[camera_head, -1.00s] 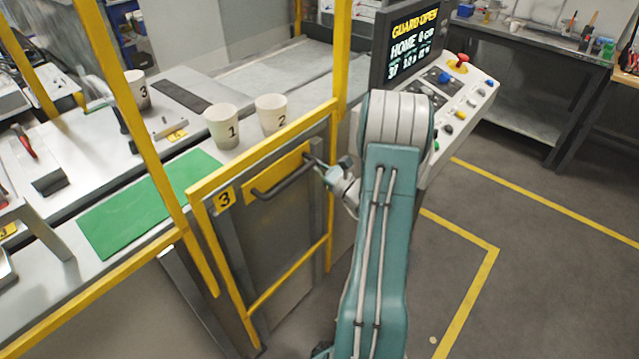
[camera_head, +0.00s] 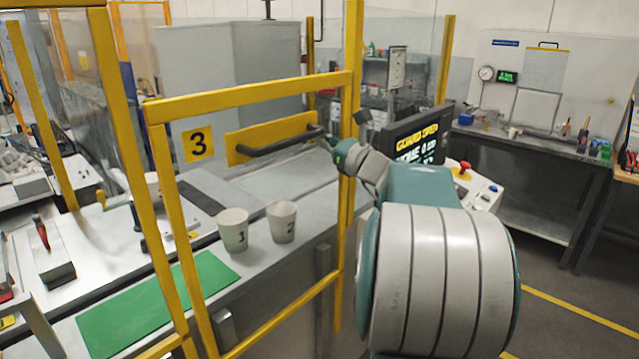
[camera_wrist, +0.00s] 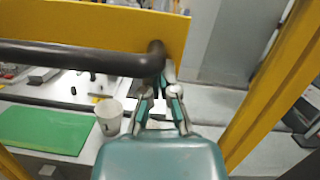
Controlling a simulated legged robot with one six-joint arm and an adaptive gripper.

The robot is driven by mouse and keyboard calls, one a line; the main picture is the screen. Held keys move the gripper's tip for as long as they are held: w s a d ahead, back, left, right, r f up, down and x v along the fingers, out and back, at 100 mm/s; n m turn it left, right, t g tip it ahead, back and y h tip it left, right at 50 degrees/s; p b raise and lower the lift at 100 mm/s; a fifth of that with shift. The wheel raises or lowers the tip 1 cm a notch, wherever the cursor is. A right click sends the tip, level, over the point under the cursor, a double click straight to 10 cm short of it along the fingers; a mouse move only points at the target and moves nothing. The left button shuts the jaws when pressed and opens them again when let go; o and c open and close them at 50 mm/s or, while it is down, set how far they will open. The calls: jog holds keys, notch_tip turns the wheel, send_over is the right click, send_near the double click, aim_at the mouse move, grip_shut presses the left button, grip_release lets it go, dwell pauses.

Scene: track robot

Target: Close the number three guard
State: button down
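The number three guard (camera_head: 248,97) is a yellow-framed panel with a yellow "3" plate (camera_head: 198,143) and a dark bar handle (camera_head: 283,143) on a yellow backing. It stands raised in front of the bench, its top bar above the two nearer cups. My gripper (camera_head: 330,147) is at the handle's right end. In the wrist view, my gripper's fingers (camera_wrist: 162,92) close in at the bent right end of the handle (camera_wrist: 90,57); the tips are partly hidden there.
Cup 1 (camera_head: 232,231) and cup 2 (camera_head: 281,222) stand on the bench behind the guard, near a green mat (camera_head: 160,305). Yellow posts (camera_head: 350,190) flank the guard. A control panel with a red knob (camera_head: 464,167) is at right. Floor is clear farther right.

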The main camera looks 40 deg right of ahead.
notch_tip(320, 180, up, 15)
dwell(0.5)
